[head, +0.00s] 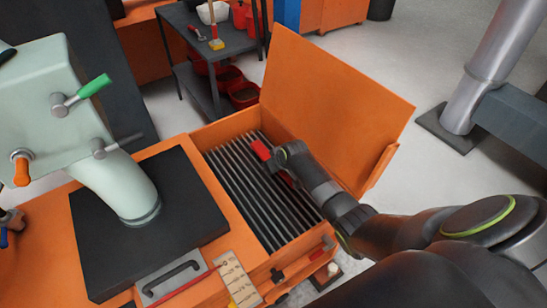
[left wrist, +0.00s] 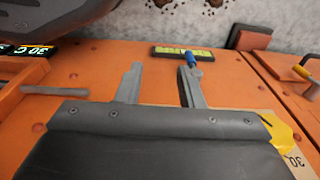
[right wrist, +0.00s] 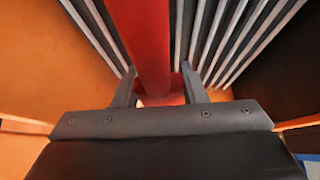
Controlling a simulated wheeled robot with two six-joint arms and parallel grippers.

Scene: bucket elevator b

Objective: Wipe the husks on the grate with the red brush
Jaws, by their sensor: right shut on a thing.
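The grate (head: 232,190) is a row of dark parallel bars inside the open orange box; its bars also show in the right wrist view (right wrist: 235,40). My right gripper (right wrist: 157,88) is shut on the red brush (right wrist: 140,45), whose red body runs between the fingers. In the head view the red brush (head: 260,149) is over the upper part of the grate, partly hidden by my right gripper (head: 277,158). I cannot tell whether it touches the bars. I cannot make out husks. My left gripper (left wrist: 160,75) is open and empty above an orange surface.
A grey-green machine (head: 60,100) with a green-handled lever stands left on a black plate (head: 95,245). A dark cart (head: 215,50) with red bins is behind.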

